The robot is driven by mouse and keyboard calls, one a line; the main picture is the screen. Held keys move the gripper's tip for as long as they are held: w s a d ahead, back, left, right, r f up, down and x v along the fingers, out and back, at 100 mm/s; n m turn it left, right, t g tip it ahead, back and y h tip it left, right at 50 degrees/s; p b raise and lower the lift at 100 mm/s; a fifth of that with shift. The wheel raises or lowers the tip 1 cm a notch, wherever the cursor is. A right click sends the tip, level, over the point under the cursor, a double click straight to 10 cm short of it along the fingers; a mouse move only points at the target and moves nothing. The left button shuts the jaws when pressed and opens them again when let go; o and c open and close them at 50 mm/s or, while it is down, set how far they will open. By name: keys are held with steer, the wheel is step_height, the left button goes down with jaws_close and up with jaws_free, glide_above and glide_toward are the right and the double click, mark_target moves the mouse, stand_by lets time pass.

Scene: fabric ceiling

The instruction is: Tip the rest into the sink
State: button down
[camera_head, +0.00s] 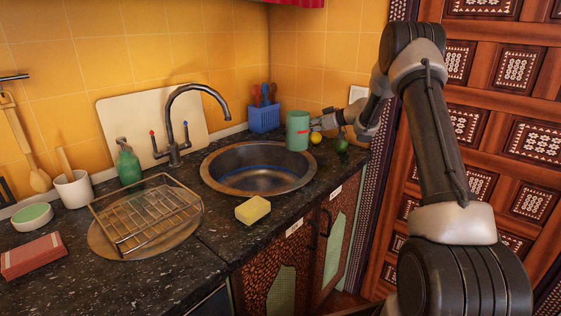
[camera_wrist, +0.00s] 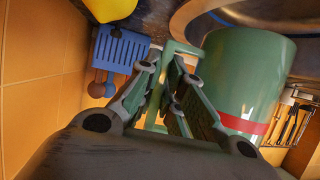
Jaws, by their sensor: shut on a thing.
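A green mug (camera_head: 298,131) with a red band stands upright by the right rim of the sink in the head view. It also fills the right of the wrist view (camera_wrist: 245,80), with its handle (camera_wrist: 181,47) toward me. My gripper (camera_head: 317,125) is on the mug's right side, its fingers (camera_wrist: 174,75) closed around the handle. The mug's inside is hidden, so I cannot tell what it holds. I cannot tell whether its base touches the counter. The round metal sink (camera_head: 262,181) is left of the mug, with a blue ring of colour inside.
A faucet (camera_head: 177,125) stands behind the sink's left side. A blue utensil caddy (camera_head: 263,119) is behind the mug. A yellow fruit (camera_head: 316,138) and a dark green one (camera_head: 342,146) lie near my gripper. A yellow sponge (camera_head: 253,210) lies in front; a wire rack (camera_head: 150,215) is left.

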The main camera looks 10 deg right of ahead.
steer(key=shift+a+r, duration=0.2)
steer(key=shift+r, duration=2.05)
